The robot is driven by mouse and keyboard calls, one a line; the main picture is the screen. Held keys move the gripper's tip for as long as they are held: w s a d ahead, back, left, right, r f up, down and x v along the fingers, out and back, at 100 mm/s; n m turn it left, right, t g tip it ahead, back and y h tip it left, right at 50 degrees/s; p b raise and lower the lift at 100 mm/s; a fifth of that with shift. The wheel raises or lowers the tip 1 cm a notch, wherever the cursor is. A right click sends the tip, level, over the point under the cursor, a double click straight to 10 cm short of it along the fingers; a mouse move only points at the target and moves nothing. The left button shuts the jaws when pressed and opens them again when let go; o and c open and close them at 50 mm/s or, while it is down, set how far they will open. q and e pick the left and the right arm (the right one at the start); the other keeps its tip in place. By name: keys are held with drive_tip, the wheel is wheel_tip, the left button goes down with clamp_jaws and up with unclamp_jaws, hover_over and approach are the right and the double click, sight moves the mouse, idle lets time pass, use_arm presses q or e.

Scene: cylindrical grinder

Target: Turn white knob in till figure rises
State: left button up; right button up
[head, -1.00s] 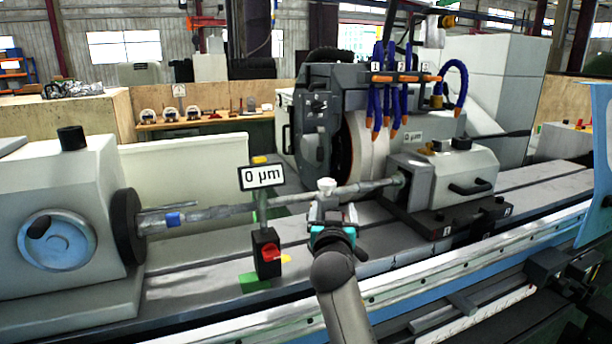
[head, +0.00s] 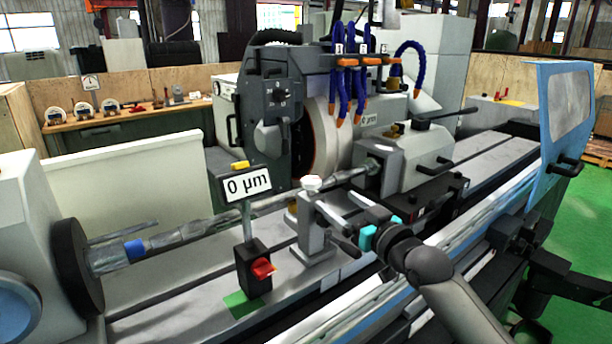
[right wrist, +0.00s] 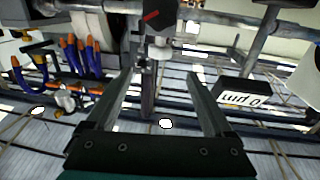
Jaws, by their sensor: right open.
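The white knob (head: 311,183) sits on top of a grey post-like rest (head: 312,232) beside the long shaft. It also shows in the upside-down right wrist view (right wrist: 160,50), beyond the fingertips. The sign (head: 247,185) reads "0 µm" and stands on a black box with a red switch (head: 262,268). My right gripper (head: 335,200) is open, with its fingers pointing toward the rest, just right of and slightly below the knob. Nothing shows between its fingers (right wrist: 165,82). My left gripper is out of view.
The shaft (head: 180,235) runs between the left headstock (head: 30,215) and the right tailstock (head: 415,155). The grinding wheel housing (head: 270,110) with blue hoses (head: 340,90) stands behind. A blue guard (head: 565,110) is at the right.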

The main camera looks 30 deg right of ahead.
sight(305, 177)
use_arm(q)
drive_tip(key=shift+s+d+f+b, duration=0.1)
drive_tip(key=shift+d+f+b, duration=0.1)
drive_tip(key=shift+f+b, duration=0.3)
use_arm(e)
drive_tip(key=w, duration=1.4)
drive_tip(key=shift+w+d, duration=0.25)
drive_tip(key=shift+w, duration=0.15)
drive_tip(key=shift+c, duration=0.3)
